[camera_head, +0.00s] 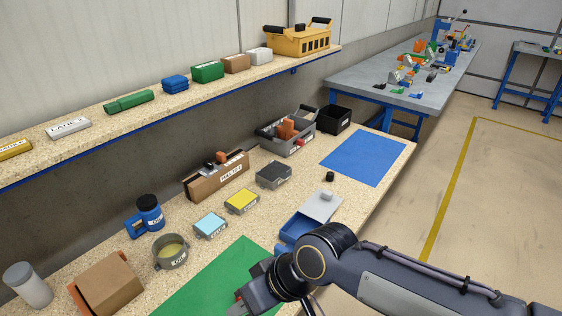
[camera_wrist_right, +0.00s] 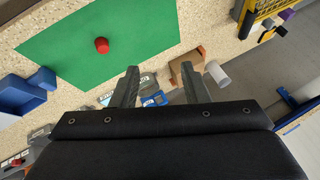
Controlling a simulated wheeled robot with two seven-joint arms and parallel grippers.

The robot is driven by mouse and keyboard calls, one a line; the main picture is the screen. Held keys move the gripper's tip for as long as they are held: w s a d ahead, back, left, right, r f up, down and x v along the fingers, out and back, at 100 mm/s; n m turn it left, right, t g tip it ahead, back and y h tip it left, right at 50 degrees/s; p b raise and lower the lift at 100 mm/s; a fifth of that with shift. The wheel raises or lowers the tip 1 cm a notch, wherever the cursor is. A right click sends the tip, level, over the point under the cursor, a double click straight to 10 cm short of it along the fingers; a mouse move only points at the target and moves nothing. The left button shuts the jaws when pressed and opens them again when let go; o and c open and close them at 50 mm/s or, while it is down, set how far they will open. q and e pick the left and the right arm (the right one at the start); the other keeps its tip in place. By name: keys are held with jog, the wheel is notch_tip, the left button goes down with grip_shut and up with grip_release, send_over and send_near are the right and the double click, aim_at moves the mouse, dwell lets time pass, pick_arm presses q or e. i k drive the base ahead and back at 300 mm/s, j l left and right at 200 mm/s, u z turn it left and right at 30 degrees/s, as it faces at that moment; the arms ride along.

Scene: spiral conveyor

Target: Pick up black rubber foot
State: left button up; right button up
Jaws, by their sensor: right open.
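A small black cylinder that looks like the black rubber foot (camera_head: 330,176) stands on the speckled bench, between the blue mat and a grey lid. I cannot make it out in the right wrist view. My right gripper (camera_head: 240,306) is low over the green mat (camera_head: 215,284), well to the near left of the black foot. In the right wrist view, my right gripper (camera_wrist_right: 160,76) has its two fingers apart with nothing between them. A red cylinder (camera_wrist_right: 102,45) is on the green mat, apart from the fingers. My left gripper is not in view.
A blue open box with a grey lid (camera_head: 321,206) lies between my arm and the foot. A dark grey box (camera_head: 273,176), yellow box (camera_head: 242,201) and light blue box (camera_head: 211,226) stand left of it. The blue mat (camera_head: 364,158) is bare.

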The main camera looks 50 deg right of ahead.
aim_at(329, 176)
jog(key=z, duration=2)
jog(key=u, duration=0.65)
jog(key=i+l+u, duration=0.15)
jog(key=u, duration=0.3)
jog(key=l+u, duration=0.4)
jog(key=i+l+u, duration=0.1)
jog(key=l+u, duration=0.15)
jog(key=u, duration=0.2)
jog(key=l+u, duration=0.2)
jog(key=l, duration=0.5)
jog(key=l+u, duration=0.25)
jog(key=l, duration=0.45)
jog(key=k+l+u, duration=0.2)
jog(key=l, duration=0.9)
jog(key=k+l, duration=0.1)
jog(key=l, duration=0.3)
